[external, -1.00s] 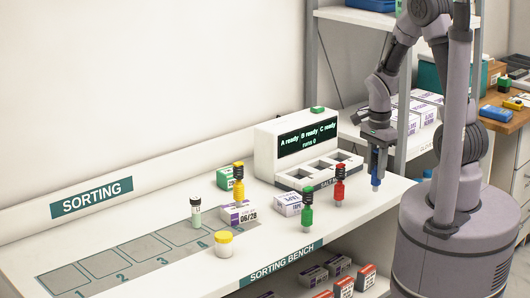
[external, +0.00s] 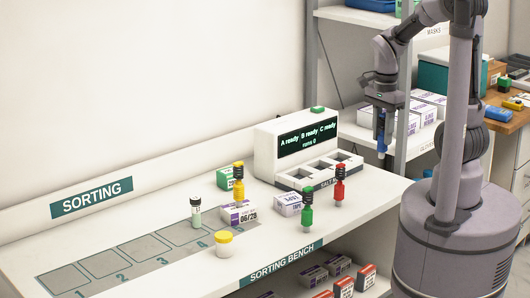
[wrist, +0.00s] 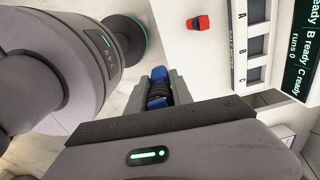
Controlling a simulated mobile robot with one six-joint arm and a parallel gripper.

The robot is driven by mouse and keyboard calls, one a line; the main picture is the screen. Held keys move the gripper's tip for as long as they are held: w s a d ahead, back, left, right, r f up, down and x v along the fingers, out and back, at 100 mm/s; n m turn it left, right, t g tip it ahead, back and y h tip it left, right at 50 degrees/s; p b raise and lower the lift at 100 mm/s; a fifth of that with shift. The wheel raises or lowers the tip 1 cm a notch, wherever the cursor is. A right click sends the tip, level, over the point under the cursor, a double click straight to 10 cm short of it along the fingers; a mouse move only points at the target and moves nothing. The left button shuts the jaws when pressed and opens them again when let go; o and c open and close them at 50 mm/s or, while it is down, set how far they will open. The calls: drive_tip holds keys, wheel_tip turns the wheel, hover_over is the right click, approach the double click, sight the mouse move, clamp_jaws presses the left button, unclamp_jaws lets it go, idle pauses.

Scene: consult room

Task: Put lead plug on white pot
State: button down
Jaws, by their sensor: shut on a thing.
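My gripper (external: 383,120) is shut on a blue lead plug (external: 382,146). It holds the plug pointing down, above the right end of the bench. In the wrist view the blue plug (wrist: 159,75) sits between the fingers, with a black ribbed part. The white pot (external: 223,246) has a yellow lid and stands near the bench's front edge, far left of my gripper.
The white test unit (external: 264,150), with slots A, B and C, stands at the back. Small boxes (external: 288,204) and a capped tube (external: 196,212) stand among the plugs. Numbered grey squares (external: 107,263) on the left are clear. A shelf rack is behind my arm.

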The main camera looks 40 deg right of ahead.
drive_tip(key=w+a+r+n+p, duration=0.1)
drive_tip(key=w+a+n+p, duration=0.2)
drive_tip(key=a, duration=0.5)
drive_tip(key=w+a+n+p, duration=0.1)
drive_tip(key=w+a+n, duration=0.2)
drive_tip(key=a+n, duration=0.35)
drive_tip(key=s+a+f+n+p, duration=0.1)
drive_tip(key=s+a+n+p, duration=0.2)
drive_tip(key=a, duration=0.8)
drive_tip(key=s+a+f+n, duration=0.15)
drive_tip(key=a+n, duration=0.35)
drive_tip(key=a, duration=0.6)
approach(224, 235)
drive_tip(key=shift+f+m, duration=0.25)
drive_tip(key=shift+f, duration=0.8)
